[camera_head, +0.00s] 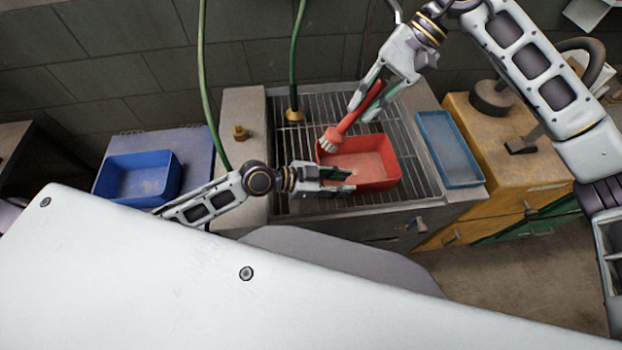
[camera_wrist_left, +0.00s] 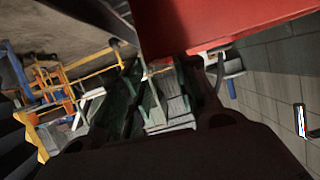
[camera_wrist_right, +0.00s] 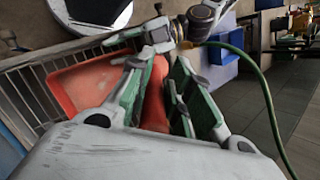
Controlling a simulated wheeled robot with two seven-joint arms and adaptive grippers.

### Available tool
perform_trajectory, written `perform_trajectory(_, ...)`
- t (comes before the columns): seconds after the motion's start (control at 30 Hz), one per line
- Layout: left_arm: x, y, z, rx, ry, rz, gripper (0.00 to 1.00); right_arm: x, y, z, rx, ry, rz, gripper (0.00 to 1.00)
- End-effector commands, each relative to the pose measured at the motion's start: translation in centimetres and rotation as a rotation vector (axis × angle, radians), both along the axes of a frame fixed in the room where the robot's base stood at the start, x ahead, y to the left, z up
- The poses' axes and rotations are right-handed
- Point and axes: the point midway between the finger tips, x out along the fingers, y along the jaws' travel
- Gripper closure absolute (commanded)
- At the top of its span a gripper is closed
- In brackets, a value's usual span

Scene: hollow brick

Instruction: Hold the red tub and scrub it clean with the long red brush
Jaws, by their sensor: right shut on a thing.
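The red tub (camera_head: 374,167) sits on the metal grate of the sink, and it also fills the top of the left wrist view (camera_wrist_left: 215,22). My right gripper (camera_head: 369,102) is shut on the handle of the long red brush (camera_head: 346,124). The brush slants down to the left, with its pale bristles by the tub's back left rim; I cannot tell if they touch it. The brush handle shows between the green fingers in the right wrist view (camera_wrist_right: 155,92). My left gripper (camera_head: 340,182) is at the tub's front left side, fingers apart, with no clear grip on it.
A blue bin (camera_head: 138,177) stands on the left. A blue tray (camera_head: 448,150) lies right of the grate (camera_head: 412,135). Green hoses (camera_head: 202,80) hang at the back, with a brass fitting (camera_head: 240,133) at the left edge. A yellow cabinet (camera_head: 520,165) stands right.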

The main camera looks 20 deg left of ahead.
Motion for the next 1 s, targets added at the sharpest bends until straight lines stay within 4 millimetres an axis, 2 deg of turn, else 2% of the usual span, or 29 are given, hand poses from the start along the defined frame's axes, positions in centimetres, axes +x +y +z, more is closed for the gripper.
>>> perform_trajectory(1.0,-2.7,5.8,2.5,0.002,0.002,0.001,0.7,0.0,0.0,0.0,0.0,0.0,0.0,1.0)
